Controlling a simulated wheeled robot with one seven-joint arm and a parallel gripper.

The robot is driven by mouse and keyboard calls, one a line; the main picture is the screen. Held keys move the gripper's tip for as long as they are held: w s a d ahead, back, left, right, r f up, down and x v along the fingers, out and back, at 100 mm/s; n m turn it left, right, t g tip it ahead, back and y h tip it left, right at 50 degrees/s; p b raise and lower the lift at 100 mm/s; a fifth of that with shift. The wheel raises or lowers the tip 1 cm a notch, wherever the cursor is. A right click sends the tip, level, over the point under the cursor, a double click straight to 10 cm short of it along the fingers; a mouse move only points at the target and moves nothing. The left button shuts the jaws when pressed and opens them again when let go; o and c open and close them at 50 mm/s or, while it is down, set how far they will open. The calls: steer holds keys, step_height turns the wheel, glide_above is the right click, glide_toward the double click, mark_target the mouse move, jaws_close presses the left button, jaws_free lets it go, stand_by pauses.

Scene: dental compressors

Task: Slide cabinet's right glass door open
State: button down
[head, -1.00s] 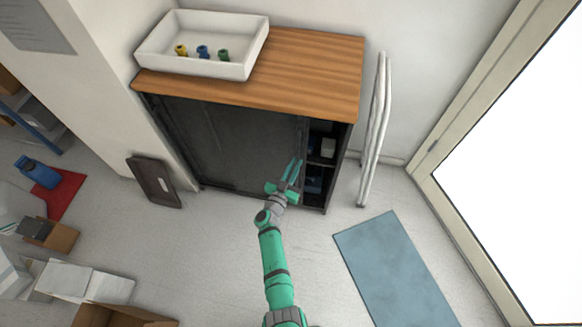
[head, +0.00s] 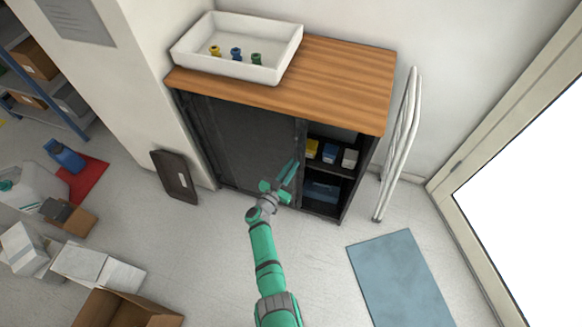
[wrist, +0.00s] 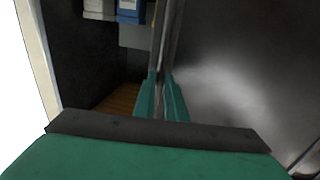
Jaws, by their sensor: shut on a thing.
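The dark cabinet (head: 355,205) stands against the wall under a wooden top. Its right glass door (head: 250,143) is slid partly to the left, so the right end of the cabinet is open. My gripper (head: 291,172) is at the door's right edge. In the wrist view my gripper (wrist: 162,92) is shut on the upright strip at the edge of the glass door (wrist: 235,80), one finger on each side. Inside the opening, yellow, blue and white boxes (head: 330,153) sit on a shelf, with a blue item (head: 322,191) below.
A white tray (head: 222,66) with small coloured fittings is on the wooden top (head: 345,82). A white folded rack (head: 400,145) leans right of the cabinet. A dark panel (head: 175,177) leans at left. A blue mat (head: 400,285) and cardboard boxes lie on the floor.

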steer(key=c, duration=1.8)
jaws_free()
steer(key=v, duration=1)
steer(key=shift+s+a, duration=0.25)
steer(key=shift+s, duration=0.05)
